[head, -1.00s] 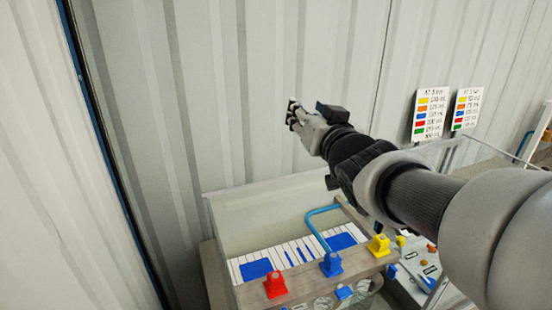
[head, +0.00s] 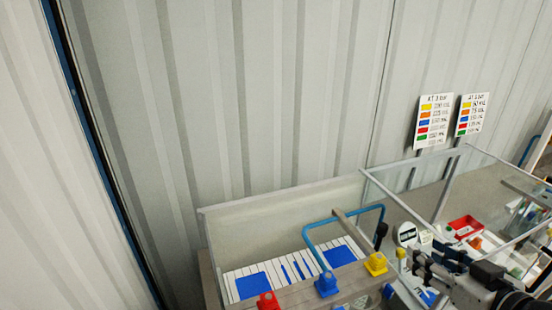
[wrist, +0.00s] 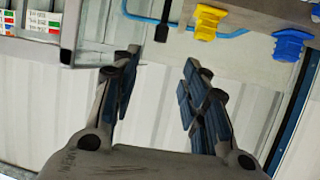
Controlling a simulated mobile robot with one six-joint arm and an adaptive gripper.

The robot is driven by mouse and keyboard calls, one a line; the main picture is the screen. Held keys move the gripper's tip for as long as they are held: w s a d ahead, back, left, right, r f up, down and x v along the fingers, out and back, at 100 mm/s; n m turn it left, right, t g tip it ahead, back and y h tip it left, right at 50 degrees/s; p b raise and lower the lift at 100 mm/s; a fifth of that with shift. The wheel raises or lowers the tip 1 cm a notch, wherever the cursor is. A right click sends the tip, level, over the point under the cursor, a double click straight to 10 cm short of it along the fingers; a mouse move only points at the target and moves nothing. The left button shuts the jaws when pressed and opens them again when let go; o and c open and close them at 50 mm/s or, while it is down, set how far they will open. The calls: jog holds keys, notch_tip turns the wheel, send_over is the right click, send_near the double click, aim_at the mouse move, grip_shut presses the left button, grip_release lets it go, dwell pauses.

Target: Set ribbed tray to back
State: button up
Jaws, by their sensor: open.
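My gripper (head: 418,264) is at the lower right of the head view, to the right of the yellow knob (head: 375,264). In the wrist view my gripper (wrist: 160,65) has its two fingers apart with nothing between them. I cannot single out a ribbed tray for certain. A white slatted panel (head: 302,268) with blue patches lies in the open-topped tank at the lower middle. A small red tray (head: 465,227) lies on the bench at the right, too small to tell whether it is ribbed.
A blue bent pipe (head: 345,216) rises over the tank. Red (head: 268,301) and blue (head: 326,284) knobs line its front beam. A clear-walled frame (head: 410,160) borders the right bench, where small items lie. Two colour-coded signs (head: 434,122) stand behind. Corrugated walls (head: 250,90) close the back and left.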

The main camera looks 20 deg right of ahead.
aim_at(386, 231)
jog(key=b+x, duration=0.1)
jog(key=x, duration=0.4)
jog(key=b+x, duration=0.1)
jog(key=x, duration=0.5)
jog(key=b+x, duration=0.1)
jog(key=x, duration=0.5)
jog(key=shift+s+f+b, duration=0.15)
jog(key=shift+f+b, duration=0.15)
jog(key=shift+b, duration=0.1)
grip_shut()
